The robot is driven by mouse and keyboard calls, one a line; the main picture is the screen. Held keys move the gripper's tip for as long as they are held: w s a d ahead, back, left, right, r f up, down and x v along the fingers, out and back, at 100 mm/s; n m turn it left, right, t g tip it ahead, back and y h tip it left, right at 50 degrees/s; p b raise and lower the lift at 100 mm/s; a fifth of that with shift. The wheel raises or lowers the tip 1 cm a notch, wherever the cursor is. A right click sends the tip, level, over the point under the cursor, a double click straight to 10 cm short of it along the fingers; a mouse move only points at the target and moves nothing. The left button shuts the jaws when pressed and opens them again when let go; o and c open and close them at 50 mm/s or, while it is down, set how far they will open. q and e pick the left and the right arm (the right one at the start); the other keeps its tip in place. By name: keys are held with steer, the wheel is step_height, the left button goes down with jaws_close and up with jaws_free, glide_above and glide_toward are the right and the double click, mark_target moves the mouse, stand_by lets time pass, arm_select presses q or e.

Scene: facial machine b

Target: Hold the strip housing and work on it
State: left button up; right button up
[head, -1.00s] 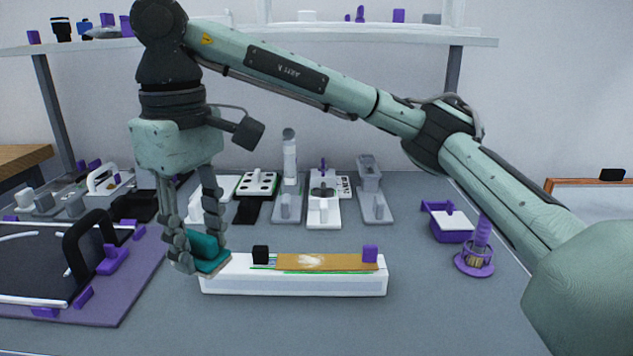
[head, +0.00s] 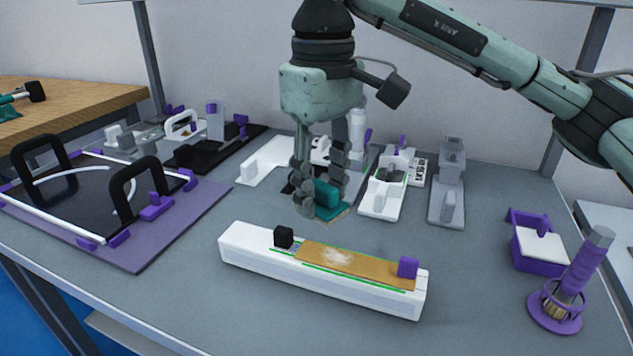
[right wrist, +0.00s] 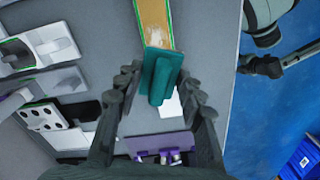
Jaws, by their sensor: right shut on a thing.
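The strip housing (head: 320,282) is a long white block lying on the grey table in the head view. A tan strip (head: 345,263) with a pale patch and green edges lies along its top, between a black block (head: 283,237) and a purple block (head: 407,267). My right gripper (head: 320,207) is shut on a teal tool with a raised grip (head: 328,195), behind the housing and apart from it. In the right wrist view the teal tool (right wrist: 160,75) sits between the fingers and overlaps one end of the tan strip. My left gripper's fingers are out of view.
A purple mat (head: 165,222) with a black-handled frame lies left. White and grey fixtures (head: 390,185) stand behind. A purple tray (head: 540,247) and a purple brush in a holder (head: 570,285) stand right. The table's front is clear.

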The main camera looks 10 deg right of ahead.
arm_select(q)
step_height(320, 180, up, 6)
steer(key=b, duration=0.3)
arm_select(e)
step_height(320, 180, down, 5)
steer(key=shift+f, duration=0.1)
step_height(320, 180, up, 5)
steer(key=p, duration=0.3)
steer(key=shift+f, duration=0.15)
arm_select(q)
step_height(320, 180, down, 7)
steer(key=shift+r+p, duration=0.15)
steer(key=shift+p, duration=0.15)
arm_select(e)
steer(key=shift+r, duration=0.4)
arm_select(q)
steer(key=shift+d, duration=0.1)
arm_select(e)
steer(key=shift+r, duration=0.1)
